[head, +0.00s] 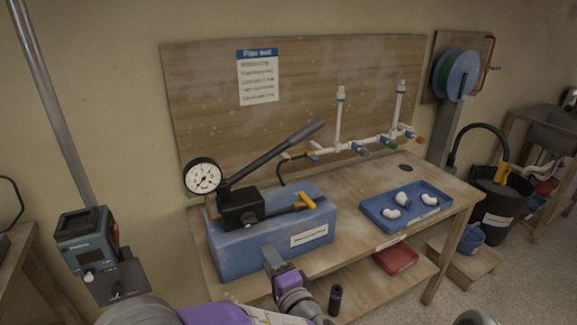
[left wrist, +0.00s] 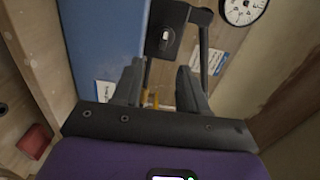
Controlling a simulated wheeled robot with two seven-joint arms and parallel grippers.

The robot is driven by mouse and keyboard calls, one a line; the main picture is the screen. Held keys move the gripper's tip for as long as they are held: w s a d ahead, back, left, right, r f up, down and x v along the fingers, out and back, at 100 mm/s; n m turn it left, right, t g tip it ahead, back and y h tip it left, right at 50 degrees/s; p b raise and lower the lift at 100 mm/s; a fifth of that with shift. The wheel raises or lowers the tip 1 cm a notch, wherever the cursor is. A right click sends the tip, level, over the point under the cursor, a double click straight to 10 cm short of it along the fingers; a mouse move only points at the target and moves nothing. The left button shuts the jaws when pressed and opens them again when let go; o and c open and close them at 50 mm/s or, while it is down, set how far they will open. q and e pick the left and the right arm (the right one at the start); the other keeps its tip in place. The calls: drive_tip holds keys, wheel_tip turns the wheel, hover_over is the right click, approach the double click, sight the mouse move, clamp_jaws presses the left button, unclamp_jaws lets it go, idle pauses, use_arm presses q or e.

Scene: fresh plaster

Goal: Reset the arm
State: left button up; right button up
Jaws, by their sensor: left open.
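My left gripper (head: 274,262) is in front of the blue test pump box (head: 245,262), near its front face. In the left wrist view the left gripper (left wrist: 160,78) has its two dark fingers apart with nothing held between them. Beyond the fingers, that view shows the blue box (left wrist: 100,40), the black pump block (left wrist: 166,35) and the round gauge (left wrist: 243,8). I cannot tell whether the gripper touches the box. My purple and grey left arm comes in from the bottom of the head view. My right gripper is not in view.
A blue tray (head: 373,216) with several white fittings sits on the wooden bench at right. White pipes (head: 365,143) stand behind. A red box (head: 396,258) lies on the lower shelf.

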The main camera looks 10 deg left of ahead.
use_arm(q)
drive_tip(key=s+a+f+g+h+p, duration=0.25)
drive_tip(key=s+f+g, duration=0.3)
drive_tip(key=f, duration=0.55)
drive_tip(key=s+a+f+g+h+p, duration=0.1)
drive_tip(key=s+a+f+g, duration=0.25)
drive_tip(key=f+g, duration=0.6)
drive_tip(key=s+d+f+n+h+p, duration=0.5)
drive_tip(key=s+d+f+n+h, duration=0.2)
drive_tip(key=s+f+n+h, duration=0.3)
wheel_tip(320, 180, down, 4)
drive_tip(key=s+n, duration=0.2)
drive_tip(key=n, duration=0.1)
drive_tip(key=shift+r+n+t+h+p, duration=0.15)
drive_tip(key=shift+n+t+h+p, duration=0.15)
drive_tip(key=shift+t+h+p, duration=0.1)
